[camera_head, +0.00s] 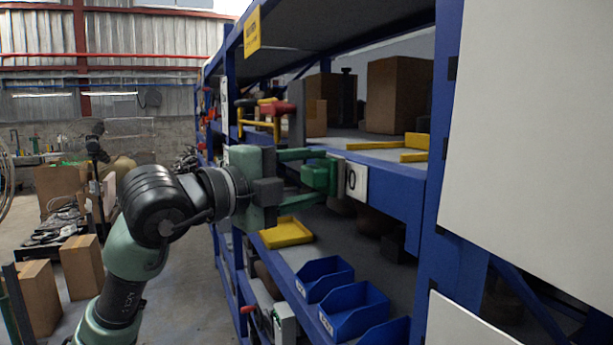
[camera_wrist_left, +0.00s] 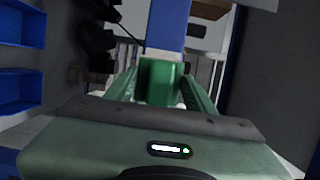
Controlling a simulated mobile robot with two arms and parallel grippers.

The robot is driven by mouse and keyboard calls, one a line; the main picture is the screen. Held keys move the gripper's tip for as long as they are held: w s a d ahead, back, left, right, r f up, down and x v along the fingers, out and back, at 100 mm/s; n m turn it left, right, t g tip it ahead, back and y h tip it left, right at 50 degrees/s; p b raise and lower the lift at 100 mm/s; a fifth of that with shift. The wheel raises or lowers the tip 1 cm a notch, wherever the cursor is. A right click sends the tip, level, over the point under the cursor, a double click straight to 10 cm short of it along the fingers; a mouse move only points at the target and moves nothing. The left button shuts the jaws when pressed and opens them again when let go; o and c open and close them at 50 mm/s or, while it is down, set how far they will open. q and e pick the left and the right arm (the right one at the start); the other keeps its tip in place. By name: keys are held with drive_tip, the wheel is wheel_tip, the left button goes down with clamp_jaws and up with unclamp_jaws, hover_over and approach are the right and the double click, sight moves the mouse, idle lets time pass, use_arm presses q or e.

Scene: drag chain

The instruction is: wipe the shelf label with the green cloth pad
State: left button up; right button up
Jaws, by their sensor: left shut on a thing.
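The shelf label (camera_head: 357,182) is a white plate with a dark character on the front edge of the blue shelf in the head view. My left gripper (camera_head: 323,172) is shut on the green cloth pad (camera_head: 316,179) just left of the label. The pad is close to the label's left edge; I cannot tell if they touch. In the left wrist view the pad (camera_wrist_left: 160,80) sits between the green fingers of the gripper (camera_wrist_left: 162,92). The label cannot be made out there. My right gripper is not in view.
Blue bins (camera_head: 352,307) and a yellow tray (camera_head: 286,232) stand on the shelf below. Cardboard boxes (camera_head: 399,95) and a yellow bracket (camera_head: 404,155) are on the shelf above. A blue upright (camera_head: 441,150) and a white panel (camera_head: 535,130) close off the right side.

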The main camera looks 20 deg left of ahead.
sight(301, 172)
use_arm(q)
drive_tip(key=shift+s+d, duration=1.25)
drive_tip(key=shift+d, duration=0.25)
drive_tip(key=shift+s+d, duration=1.2)
drive_tip(key=shift+d, duration=0.3)
drive_tip(key=shift+f, duration=0.1)
drive_tip(key=shift+w+a+b, duration=0.3)
drive_tip(key=shift+a+b, duration=0.05)
drive_tip(key=shift+a, duration=0.05)
drive_tip(key=shift+w+a+b, duration=0.6)
drive_tip(key=shift+w+a, duration=0.85)
drive_tip(key=shift+a, duration=0.15)
drive_tip(key=shift+w+a, duration=1.45)
drive_tip(key=shift+a, duration=0.25)
drive_tip(key=shift+w+a, duration=0.7)
drive_tip(key=shift+a, duration=0.05)
